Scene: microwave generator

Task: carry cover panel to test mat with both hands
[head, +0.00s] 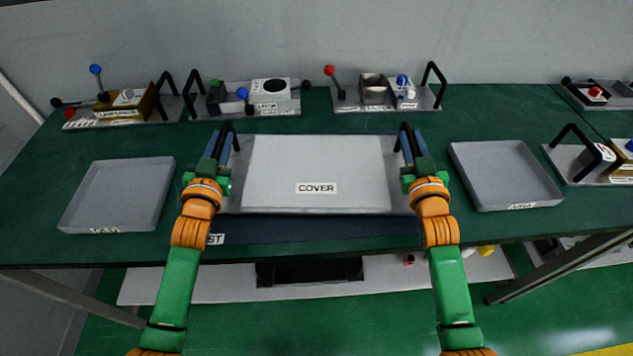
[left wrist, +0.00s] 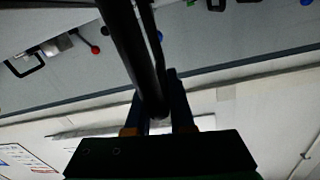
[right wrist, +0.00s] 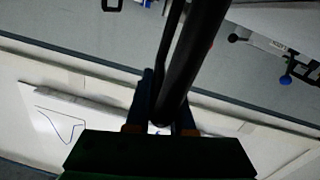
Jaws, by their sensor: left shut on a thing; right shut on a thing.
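The cover panel (head: 316,165) is a light grey plate labelled COVER, with a black handle at each side. It looks level in the head view. My left gripper (head: 220,148) is shut on the panel's left handle, which also shows between the fingers in the left wrist view (left wrist: 140,60). My right gripper (head: 408,147) is shut on the right handle, seen in the right wrist view (right wrist: 190,60). The dark blue test mat (head: 320,231) shows as a strip along the panel's front side, its label partly hidden. I cannot tell whether the panel touches the mat.
A grey tray (head: 70,222) lies left of the panel and another grey tray (head: 540,198) lies right. Several modules with levers and handles line the back, including one with a red-knobbed lever (head: 330,70). More modules stand at the right. The green table's front edge is close to the mat.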

